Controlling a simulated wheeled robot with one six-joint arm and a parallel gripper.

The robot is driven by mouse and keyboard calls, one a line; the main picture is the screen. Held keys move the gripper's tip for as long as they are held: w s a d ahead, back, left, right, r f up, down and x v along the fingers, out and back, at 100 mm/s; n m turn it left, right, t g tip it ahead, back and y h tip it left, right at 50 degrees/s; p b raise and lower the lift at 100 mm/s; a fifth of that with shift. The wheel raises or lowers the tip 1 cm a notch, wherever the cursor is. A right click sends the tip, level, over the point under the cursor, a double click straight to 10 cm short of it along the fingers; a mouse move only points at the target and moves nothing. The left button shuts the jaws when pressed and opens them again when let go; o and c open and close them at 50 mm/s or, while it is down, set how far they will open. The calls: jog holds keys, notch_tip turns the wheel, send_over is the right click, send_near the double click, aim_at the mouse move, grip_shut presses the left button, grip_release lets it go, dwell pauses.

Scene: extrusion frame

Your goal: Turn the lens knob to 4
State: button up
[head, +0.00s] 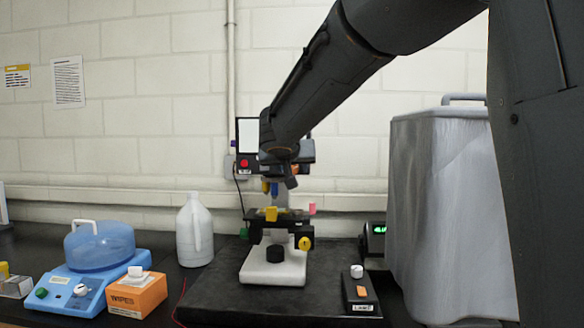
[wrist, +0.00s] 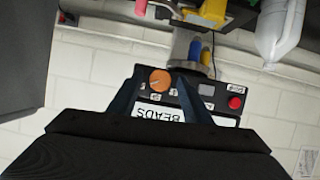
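An orange round knob (wrist: 160,80) sits on the black face of the microscope head (wrist: 215,95) in the wrist view, with small white tags around it too small to read. I take it for the lens knob; its setting cannot be told. A white label reading BEADS is beside it. My gripper (wrist: 157,72) is open, its two dark fingers apart on either side of the knob in the picture; contact cannot be told. In the head view, the microscope (head: 273,262) stands on a dark mat, its head partly hidden behind my arm and gripper (head: 289,180).
A red button (head: 244,163) is on the microscope head. A box labelled LIGHT (head: 361,309) stands front right. A white jug (head: 194,232), blue centrifuge-like device (head: 76,285) and orange box (head: 138,298) are left. A large grey covered object (head: 440,210) stands right.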

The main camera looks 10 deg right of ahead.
jog(key=c, duration=0.9)
jog(key=shift+c, duration=0.2)
jog(key=shift+f+b, duration=0.1)
jog(key=shift+b, duration=0.45)
jog(key=shift+w+a+f+n+t+h+b, duration=0.15)
jog(key=shift+n+t+h+b, duration=0.8)
jog(key=shift+n+b, duration=2.85)
jog(key=shift+s+a+f+n+t+h+b, duration=0.1)
jog(key=shift+f+n+t+h+b, duration=0.15)
jog(key=shift+n+h+b, duration=3.3)
jog(key=shift+w+a+f+n+t+y+b, duration=0.1)
jog(key=shift+f+n+t+y+b, duration=0.3)
jog(key=shift+n+b, duration=3.65)
jog(key=m+b, duration=0.2)
jog(key=b, duration=0.1)
jog(key=shift+r+m, duration=0.15)
jog(key=shift+m, duration=0.15)
